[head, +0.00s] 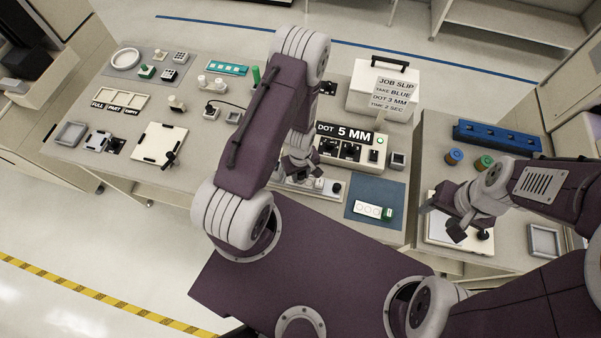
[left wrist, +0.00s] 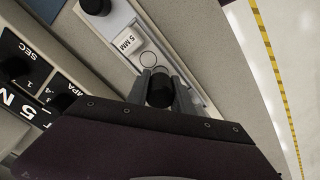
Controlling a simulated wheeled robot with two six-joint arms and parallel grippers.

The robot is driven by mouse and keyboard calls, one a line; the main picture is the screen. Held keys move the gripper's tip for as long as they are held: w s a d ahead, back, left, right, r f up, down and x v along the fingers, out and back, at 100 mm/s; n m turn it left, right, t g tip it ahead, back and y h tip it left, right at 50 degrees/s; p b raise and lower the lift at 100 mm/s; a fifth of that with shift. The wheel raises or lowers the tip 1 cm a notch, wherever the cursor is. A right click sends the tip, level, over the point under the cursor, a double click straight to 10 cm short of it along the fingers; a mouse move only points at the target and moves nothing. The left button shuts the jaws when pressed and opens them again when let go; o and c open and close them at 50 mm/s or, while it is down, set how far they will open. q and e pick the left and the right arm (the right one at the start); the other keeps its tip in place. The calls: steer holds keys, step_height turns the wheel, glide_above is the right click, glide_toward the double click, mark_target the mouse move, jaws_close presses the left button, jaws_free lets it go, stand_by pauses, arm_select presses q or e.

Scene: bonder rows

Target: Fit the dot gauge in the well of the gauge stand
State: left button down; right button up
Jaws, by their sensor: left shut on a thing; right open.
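My left gripper (head: 298,166) is over the gauge stand (head: 317,188), a pale strip at the front of the middle table. In the left wrist view its fingers (left wrist: 162,88) are shut on a black round piece, taken to be the dot gauge (left wrist: 160,93). The gauge is over or on the stand (left wrist: 196,97); I cannot tell if it is seated. Beside it the stand shows a ring mark, a white "5 MM" label (left wrist: 128,40) and a black knob (left wrist: 95,5). My right gripper (head: 443,218) is open over a white board on the right table.
Behind the stand is a bonder box (head: 350,147) reading "DOT 5 MM". A job slip (head: 391,94) reads "DOT 3 MM". A blue mat (head: 388,190) with a small white part (head: 368,209) lies right of the stand. Trays and small parts fill the left table.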

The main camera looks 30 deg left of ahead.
arm_select(q)
steer(key=shift+s+f+b, duration=0.1)
steer(key=shift+f+b, duration=0.2)
steer(key=shift+b, duration=0.05)
steer(key=c, duration=1.2)
jaws_free()
steer(key=shift+r, duration=0.1)
steer(key=shift+o, duration=0.5)
